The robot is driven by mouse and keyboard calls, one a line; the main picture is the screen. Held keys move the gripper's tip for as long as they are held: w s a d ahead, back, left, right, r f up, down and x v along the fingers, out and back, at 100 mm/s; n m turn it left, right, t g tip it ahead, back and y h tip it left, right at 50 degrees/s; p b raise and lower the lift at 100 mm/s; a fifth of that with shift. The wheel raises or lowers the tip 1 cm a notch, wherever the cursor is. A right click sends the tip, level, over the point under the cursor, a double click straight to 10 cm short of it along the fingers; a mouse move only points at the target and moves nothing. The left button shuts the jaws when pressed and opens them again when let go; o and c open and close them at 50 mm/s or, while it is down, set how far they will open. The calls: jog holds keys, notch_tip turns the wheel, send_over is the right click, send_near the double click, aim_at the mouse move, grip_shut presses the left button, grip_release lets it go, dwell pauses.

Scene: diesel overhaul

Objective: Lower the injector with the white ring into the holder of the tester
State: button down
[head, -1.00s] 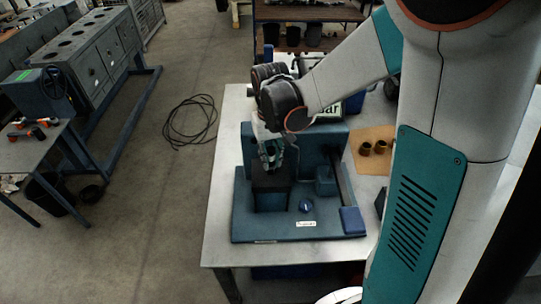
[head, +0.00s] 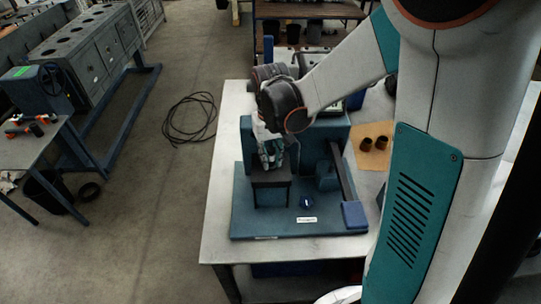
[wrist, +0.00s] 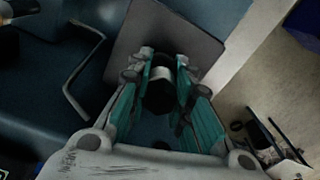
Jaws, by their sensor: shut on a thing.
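My gripper (wrist: 168,68) is shut on a dark injector with a white ring (wrist: 160,96). The ring shows pale between the teal fingers in the wrist view. In the head view my gripper (head: 270,158) points down over the dark holder block (head: 271,197) of the blue-green tester (head: 330,229). A flat dark plate (wrist: 195,40) lies below the fingertips in the wrist view. The injector's lower end and the holder's opening are hidden, so I cannot tell whether they meet.
The tester stands on a pale table (head: 222,215). Its upright back panel (head: 310,145) is close behind my gripper, and a raised bar with a blue end (head: 354,215) is to the right. A brown mat (head: 370,157) with two dark rings lies farther right.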

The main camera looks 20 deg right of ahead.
dwell(0.3)
jog(key=c, duration=1.4)
grip_release()
jog(key=shift+o, duration=0.2)
jog(key=o, duration=0.4)
jog(key=shift+r, duration=0.1)
jog(key=shift+r+p, duration=2.25)
jog(key=shift+r, duration=1.2)
jog(key=shift+s, duration=0.1)
